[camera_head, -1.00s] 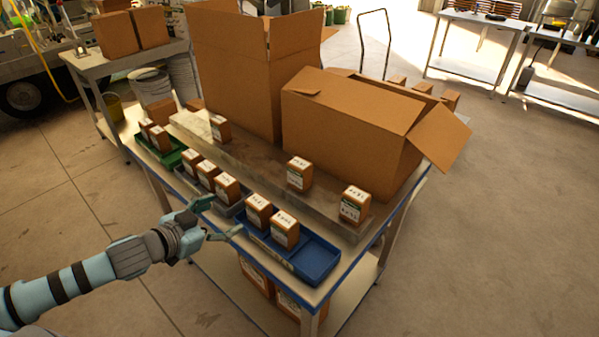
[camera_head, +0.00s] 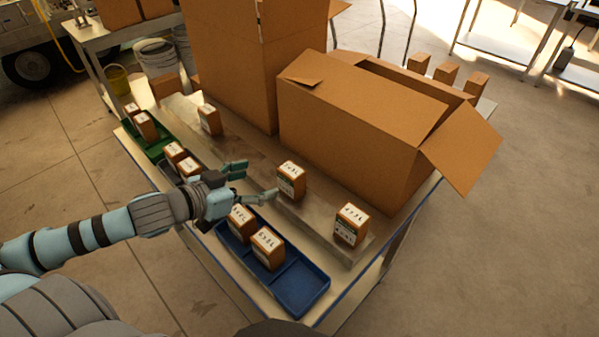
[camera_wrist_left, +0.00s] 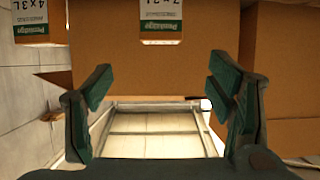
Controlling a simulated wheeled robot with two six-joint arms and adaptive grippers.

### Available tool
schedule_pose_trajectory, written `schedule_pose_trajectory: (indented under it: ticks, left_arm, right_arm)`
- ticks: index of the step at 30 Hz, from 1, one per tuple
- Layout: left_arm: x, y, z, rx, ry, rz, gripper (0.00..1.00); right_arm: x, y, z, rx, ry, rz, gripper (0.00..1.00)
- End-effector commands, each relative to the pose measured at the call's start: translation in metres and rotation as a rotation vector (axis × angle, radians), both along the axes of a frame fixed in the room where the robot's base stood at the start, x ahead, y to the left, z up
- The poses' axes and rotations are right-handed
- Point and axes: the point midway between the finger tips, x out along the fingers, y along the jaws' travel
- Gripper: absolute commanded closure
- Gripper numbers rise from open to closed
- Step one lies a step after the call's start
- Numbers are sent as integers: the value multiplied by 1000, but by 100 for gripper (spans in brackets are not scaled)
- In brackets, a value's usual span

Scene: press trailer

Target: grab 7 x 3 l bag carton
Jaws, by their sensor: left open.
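The 7 x 3 L carton (camera_head: 291,180) is a small brown box with a white and green label. It stands on the grey raised board in the middle of the table. In the left wrist view the 7x3L carton (camera_wrist_left: 161,22) shows at the top centre, partly cut off, with its print upside down. My left gripper (camera_head: 252,182) is open and empty, just left of this carton, with its fingers pointing at it and apart from it. In the left wrist view the gripper (camera_wrist_left: 160,88) has its fingers wide apart. My right gripper is out of view.
A 4x3L carton (camera_wrist_left: 30,22) is beside it in the wrist view. Other small cartons stand on the board (camera_head: 325,232) at right (camera_head: 350,224) and left (camera_head: 209,119). A blue tray (camera_head: 303,290) holds two cartons below my gripper. Large open boxes (camera_head: 350,120) stand behind.

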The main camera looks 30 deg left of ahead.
Motion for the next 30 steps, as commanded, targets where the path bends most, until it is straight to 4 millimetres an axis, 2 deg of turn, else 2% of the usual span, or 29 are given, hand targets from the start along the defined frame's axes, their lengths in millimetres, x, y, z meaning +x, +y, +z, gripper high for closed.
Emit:
schedule_pose_trajectory:
  ticks: [1,4,7,11,17,24,30]
  left_arm:
    - [5,-1,-11,-3,-7,3,25]
    - [17,-8,-22,-4,-8,-10,25]
    - [38,-15,-27,-16,-10,-7,25]
    - [61,-23,-32,-13,-2,-9,25]
    - [81,-27,-40,-4,0,-7,25]
    - [120,-33,-57,-5,0,-6,25]
    - [123,-33,-58,1,2,-6,25]
  right_arm:
    - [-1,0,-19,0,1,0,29]
    - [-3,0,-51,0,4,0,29]
    - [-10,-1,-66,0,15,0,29]
    - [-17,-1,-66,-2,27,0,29]
    - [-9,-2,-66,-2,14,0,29]
    - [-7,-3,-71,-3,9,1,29]
    - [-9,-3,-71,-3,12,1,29]
